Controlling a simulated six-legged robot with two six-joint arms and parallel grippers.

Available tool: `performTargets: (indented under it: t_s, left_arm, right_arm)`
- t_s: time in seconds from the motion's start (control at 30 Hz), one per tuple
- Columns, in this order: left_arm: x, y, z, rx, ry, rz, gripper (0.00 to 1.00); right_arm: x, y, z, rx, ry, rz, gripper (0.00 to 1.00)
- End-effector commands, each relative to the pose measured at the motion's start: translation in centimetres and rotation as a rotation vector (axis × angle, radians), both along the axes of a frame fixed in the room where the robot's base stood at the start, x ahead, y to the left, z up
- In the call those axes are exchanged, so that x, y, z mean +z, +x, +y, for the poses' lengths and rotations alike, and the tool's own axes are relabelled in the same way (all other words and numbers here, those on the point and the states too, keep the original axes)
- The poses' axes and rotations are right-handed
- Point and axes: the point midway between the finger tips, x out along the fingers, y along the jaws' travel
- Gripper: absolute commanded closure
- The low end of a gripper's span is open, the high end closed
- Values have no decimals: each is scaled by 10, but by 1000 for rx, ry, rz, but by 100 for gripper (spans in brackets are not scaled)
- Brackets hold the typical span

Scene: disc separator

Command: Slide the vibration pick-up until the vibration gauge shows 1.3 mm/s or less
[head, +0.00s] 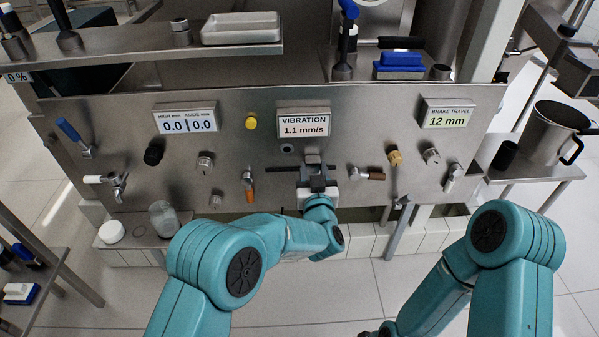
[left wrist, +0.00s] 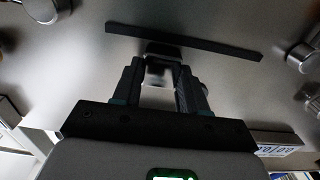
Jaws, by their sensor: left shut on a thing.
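The vibration gauge (head: 303,125) on the steel panel reads 1.1 mm/s. Below it, the vibration pick-up (head: 313,159) is a small dark block on a thin dark horizontal rail (head: 288,168). My left gripper (head: 317,183) reaches up to it from below and is shut on it. In the left wrist view the two dark fingers of my left gripper (left wrist: 160,78) are on either side of the pick-up (left wrist: 163,50), in front of the dark rail (left wrist: 215,45). The fingers partly hide the pick-up. My right arm shows at lower right; its gripper is outside the picture.
An orange-tipped lever (head: 249,186) hangs left of my left gripper, and a brown-handled valve (head: 369,174) sticks out to its right. Other knobs and taps line the panel. A display (head: 186,120) reads 0.0 | 0.0; the brake travel gauge (head: 447,115) reads 12 mm.

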Motion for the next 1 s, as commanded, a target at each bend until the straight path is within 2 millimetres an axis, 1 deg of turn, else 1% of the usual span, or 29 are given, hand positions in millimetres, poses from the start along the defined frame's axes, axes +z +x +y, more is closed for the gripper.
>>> performTargets:
  t_s: [0.23, 0.27, 0.3, 0.33, 1.0]
  left_arm:
    - [1, 0, 0, 0, 0, -2, 100]
    - [1, 0, 0, 0, 0, -2, 51]
    - [1, 0, 0, 0, 0, -2, 38]
    - [1, 0, 0, 0, 0, -1, 32]
    - [0, 1, 3, 0, 0, -1, 32]
  right_arm:
    - [0, 0, 0, 0, 0, -1, 57]
    - [0, 0, 0, 0, 0, -1, 57]
    - [0, 0, 0, 0, 0, -1, 57]
    - [0, 0, 0, 0, 0, 0, 57]
    - [-1, 0, 0, -1, 0, -1, 57]
